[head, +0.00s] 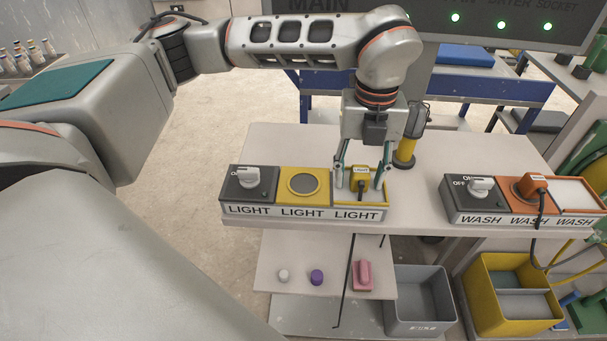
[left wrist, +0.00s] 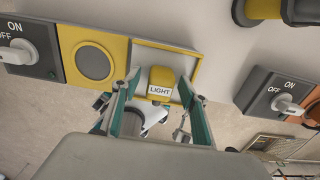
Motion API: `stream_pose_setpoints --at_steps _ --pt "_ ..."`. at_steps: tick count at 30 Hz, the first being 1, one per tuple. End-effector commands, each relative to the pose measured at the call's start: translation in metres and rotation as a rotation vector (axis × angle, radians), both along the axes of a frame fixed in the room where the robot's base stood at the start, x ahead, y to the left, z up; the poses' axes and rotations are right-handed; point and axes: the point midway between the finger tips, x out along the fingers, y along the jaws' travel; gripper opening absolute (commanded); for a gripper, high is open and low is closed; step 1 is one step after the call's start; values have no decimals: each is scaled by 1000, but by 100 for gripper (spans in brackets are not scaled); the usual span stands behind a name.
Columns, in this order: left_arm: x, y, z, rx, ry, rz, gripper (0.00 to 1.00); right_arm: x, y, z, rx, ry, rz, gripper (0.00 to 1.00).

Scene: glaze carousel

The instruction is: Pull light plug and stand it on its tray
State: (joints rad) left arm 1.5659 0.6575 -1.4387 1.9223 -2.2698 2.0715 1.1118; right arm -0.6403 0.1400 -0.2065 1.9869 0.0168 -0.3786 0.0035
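The yellow light plug (head: 360,178), labelled LIGHT, stands upright on the light tray (head: 345,201), the pale yellow-rimmed bay at the right end of the LIGHT block. The plug also shows in the left wrist view (left wrist: 161,80). The round yellow light socket (head: 303,183) beside it is empty. My left gripper (head: 361,183) points down over the tray, one finger on each side of the plug. In the left wrist view its fingers (left wrist: 158,98) are spread, with gaps to the plug. My right gripper is not in view.
The light switch (head: 249,178) is left of the socket. A WASH block with an orange plug (head: 533,186) stands right. A yellow-and-black post (head: 405,150) stands just behind my gripper. Below are a shelf (head: 300,255) with small items, a grey bin (head: 420,295) and a yellow bin (head: 510,290).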

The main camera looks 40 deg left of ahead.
Motion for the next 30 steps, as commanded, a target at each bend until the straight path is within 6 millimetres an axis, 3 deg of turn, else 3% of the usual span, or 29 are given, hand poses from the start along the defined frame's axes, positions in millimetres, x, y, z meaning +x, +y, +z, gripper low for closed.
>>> stream_pose_setpoints --at_steps 7,11,24,30 --pt "0 0 2 1 -1 0 44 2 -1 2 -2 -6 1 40" --pt "1 0 15 1 -3 0 44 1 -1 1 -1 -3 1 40" --pt "1 0 99 0 -4 0 44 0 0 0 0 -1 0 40" --pt "0 0 117 1 -1 0 44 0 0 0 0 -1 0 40"
